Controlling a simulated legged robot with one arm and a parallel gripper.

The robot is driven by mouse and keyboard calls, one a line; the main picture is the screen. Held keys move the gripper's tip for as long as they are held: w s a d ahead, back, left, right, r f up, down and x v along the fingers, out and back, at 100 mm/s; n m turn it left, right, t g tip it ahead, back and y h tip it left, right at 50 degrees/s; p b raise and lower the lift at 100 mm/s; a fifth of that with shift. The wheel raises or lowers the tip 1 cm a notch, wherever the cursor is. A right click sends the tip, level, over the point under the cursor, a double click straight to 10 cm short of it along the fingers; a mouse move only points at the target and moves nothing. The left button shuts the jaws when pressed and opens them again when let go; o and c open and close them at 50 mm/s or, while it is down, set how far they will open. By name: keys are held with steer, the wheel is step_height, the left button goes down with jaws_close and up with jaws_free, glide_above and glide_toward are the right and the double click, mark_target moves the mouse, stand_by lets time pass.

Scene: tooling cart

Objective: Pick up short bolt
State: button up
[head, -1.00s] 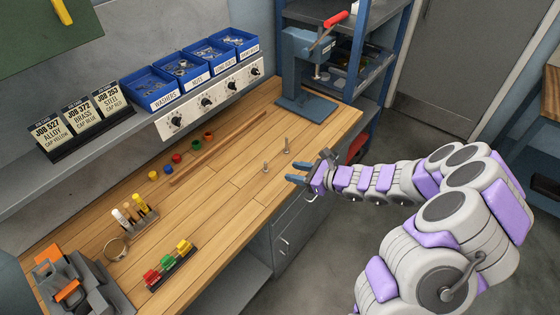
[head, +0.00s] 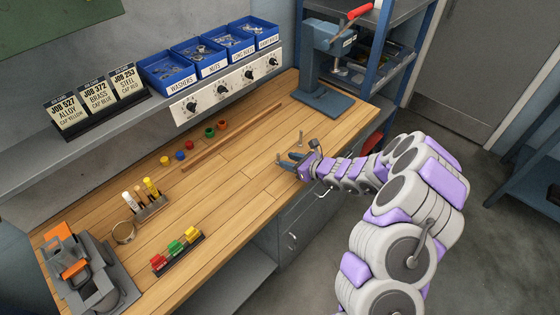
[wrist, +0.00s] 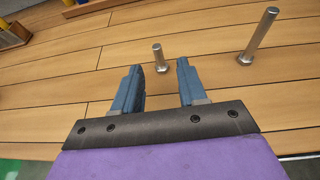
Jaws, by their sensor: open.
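The short bolt (wrist: 159,57) stands upright on its head on the wooden bench in the wrist view. It is just beyond the fingertips, lined up with the gap between them. My gripper (wrist: 160,72) is open and empty, low over the bench; its fingers do not appear to touch the bolt. The taller long bolt (wrist: 258,38) stands to the right, outside the fingers. In the head view my gripper (head: 286,160) reaches over the bench's front edge. The long bolt (head: 300,139) shows just behind it, while the short bolt cannot be made out, probably hidden by the fingers.
The wooden bench (head: 225,180) is clear left of my gripper. Coloured caps (head: 190,146) and a thin strip (head: 232,138) lie farther back. A blue press (head: 322,70) stands at the right rear. Blue labelled bins (head: 168,75) sit on the shelf.

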mark_target(278, 158)
steer(key=shift+w+a+f, duration=0.1)
steer(key=shift+w+a, duration=0.05)
steer(key=shift+a, duration=0.3)
steer(key=shift+w+a+f, duration=0.1)
steer(key=shift+w+a, duration=0.05)
steer(key=shift+a, duration=0.25)
steer(key=shift+w+a+f+b, duration=0.55)
steer(key=shift+w+a+f, duration=0.35)
steer(key=shift+a, duration=0.05)
steer(key=shift+w+a+f, duration=0.15)
steer(key=shift+w, duration=0.15)
steer(key=shift+w+a, duration=0.15)
steer(key=shift+a, duration=0.1)
steer(key=shift+a, duration=0.1)
steer(key=shift+a, duration=0.2)
steer(key=c, duration=0.3)
steer(key=shift+d, duration=0.25)
jaws_close()
